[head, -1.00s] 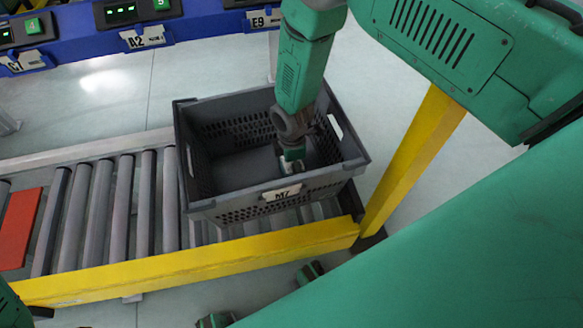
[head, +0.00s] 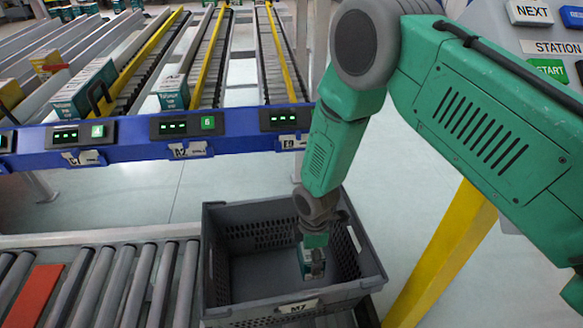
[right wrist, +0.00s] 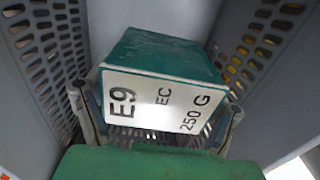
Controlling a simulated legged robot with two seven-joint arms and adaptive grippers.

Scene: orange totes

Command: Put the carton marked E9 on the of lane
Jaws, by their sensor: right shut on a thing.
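The carton marked E9 (right wrist: 165,85), teal with a white printed face, fills the middle of the right wrist view. My right gripper (right wrist: 160,112) is shut on it, with one finger on each side. In the head view the right gripper (head: 314,262) points down inside the grey tote (head: 226,311) marked M7, and part of the carton (head: 304,262) shows beside it. I cannot tell whether the carton touches the tote's floor. The lane tagged E9 (head: 280,55) lies beyond the blue rail and looks empty. My left gripper is not in view.
The blue rail (head: 240,146) with displays stands between the tote and the lanes. Teal cartons (head: 84,92) stand in lanes to the left. The tote sits on a roller conveyor (head: 118,285) with a red plate (head: 32,297). A yellow post (head: 445,250) stands right.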

